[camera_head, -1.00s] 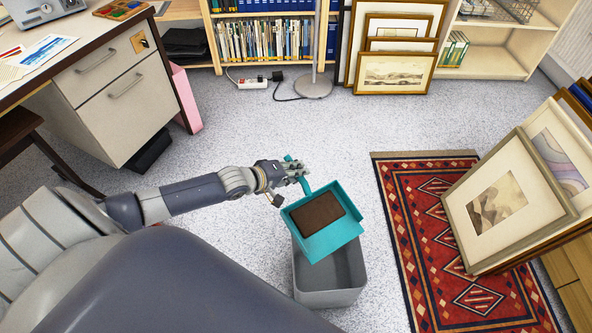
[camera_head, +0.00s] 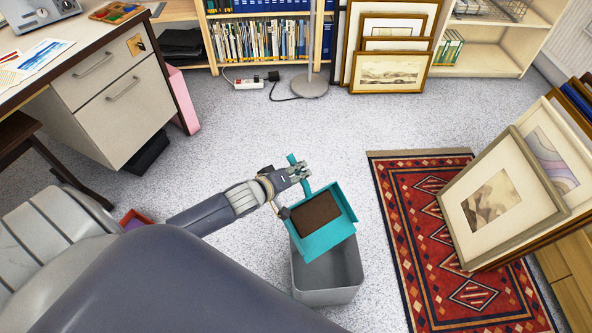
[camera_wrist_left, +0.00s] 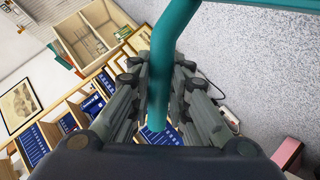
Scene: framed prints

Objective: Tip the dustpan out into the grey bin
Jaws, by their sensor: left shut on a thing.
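The teal dustpan (camera_head: 331,238) carries a dark brown patch of dirt (camera_head: 316,213) in its pan. My left gripper (camera_head: 300,173) is shut on the dustpan's handle, which also shows between the fingers in the left wrist view (camera_wrist_left: 160,85). The pan is above the grey bin (camera_head: 328,293) and covers the far part of its opening. The pan slopes with its front edge toward the bin, and the dirt still lies in it. The bin stands upright on the floor, and the part of its inside that shows looks empty. My right gripper is not in view.
A desk (camera_head: 110,90) stands at upper left. A lamp base (camera_head: 309,86) and power strip (camera_head: 248,84) are near the shelves. Speckled floor around the bin is clear.

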